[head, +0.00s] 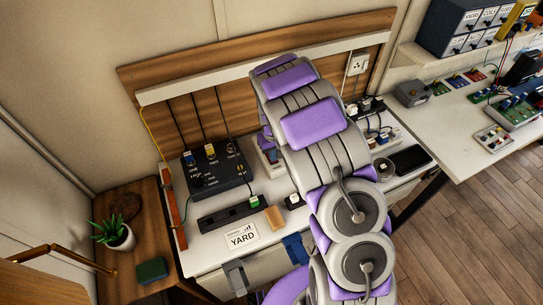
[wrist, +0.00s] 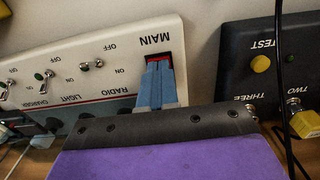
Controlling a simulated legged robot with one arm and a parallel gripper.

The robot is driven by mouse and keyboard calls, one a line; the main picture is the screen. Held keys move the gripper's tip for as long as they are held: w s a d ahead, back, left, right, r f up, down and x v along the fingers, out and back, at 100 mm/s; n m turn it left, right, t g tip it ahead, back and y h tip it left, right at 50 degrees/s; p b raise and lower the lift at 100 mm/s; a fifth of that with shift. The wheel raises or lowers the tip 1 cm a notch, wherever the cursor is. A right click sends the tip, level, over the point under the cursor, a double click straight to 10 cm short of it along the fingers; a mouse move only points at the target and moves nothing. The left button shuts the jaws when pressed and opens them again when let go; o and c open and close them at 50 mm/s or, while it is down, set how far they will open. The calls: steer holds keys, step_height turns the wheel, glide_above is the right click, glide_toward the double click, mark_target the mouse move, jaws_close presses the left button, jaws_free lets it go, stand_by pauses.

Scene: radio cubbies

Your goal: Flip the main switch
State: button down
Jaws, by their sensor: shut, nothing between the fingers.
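In the head view my arm hides the gripper and most of the white panel (head: 270,161).
A black control box (head: 217,168) with toggles stands left of my arm; in the wrist view it (wrist: 262,90) is close on the right, with a yellow button and a cable. Small toggles (wrist: 88,65) sit beside the main switch.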

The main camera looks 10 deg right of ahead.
steer(key=shift+f, duration=0.1)
steer(key=shift+r+p, duration=1.45)
steer(key=shift+r, duration=2.1)
steer(key=s+d+r+m, duration=0.1)
steer(key=s+r+m, duration=0.1)
steer(key=s+r, duration=1.45)
steer(key=s+r+g, duration=0.1)
steer(key=s, duration=1)
steer(key=s+a+r, duration=0.1)
steer(key=s+r, duration=0.1)
steer(key=s, duration=0.9)
steer(key=shift+s+r+g, duration=0.3)
steer(key=shift+g, duration=0.1)
